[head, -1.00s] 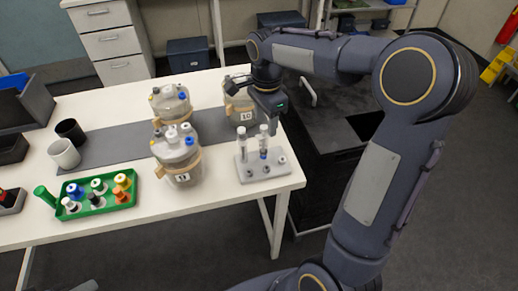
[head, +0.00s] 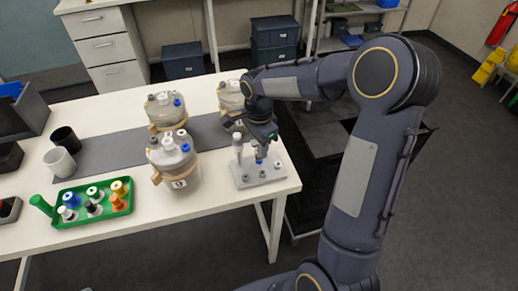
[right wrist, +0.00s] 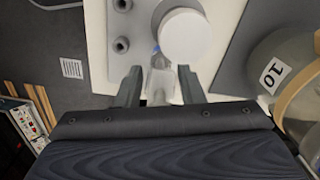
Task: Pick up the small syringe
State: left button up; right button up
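A grey-white rack (head: 272,178) stands near the right end of the white table. A larger white syringe (head: 238,148) stands upright in it; its round white top (right wrist: 185,38) shows in the right wrist view. The small syringe, with a blue part (head: 259,154), is upright beside it, mostly hidden by my right gripper (head: 262,146). In the right wrist view my right gripper (right wrist: 160,84) is open, with its fingers on either side of the translucent small syringe (right wrist: 160,78). Whether a finger touches it is unclear. My left gripper is not in view.
Bioreactor vessels (head: 175,165) stand left of the rack; the one marked 10 (right wrist: 285,80) is close to my right gripper. A green tray (head: 75,218) of bottles and two cups (head: 60,162) are farther left. The table's right edge is close to the rack.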

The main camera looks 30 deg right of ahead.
grip_shut()
jog(key=shift+r, duration=0.1)
jog(key=shift+r, duration=0.45)
notch_tip(320, 180, up, 2)
jog(key=shift+r, duration=0.25)
jog(key=s+a+r+b, duration=0.2)
jog(key=s+a+r, duration=0.6)
jog(key=s, duration=0.3)
jog(key=shift+a+r, duration=0.35)
jog(key=shift+r, duration=0.4)
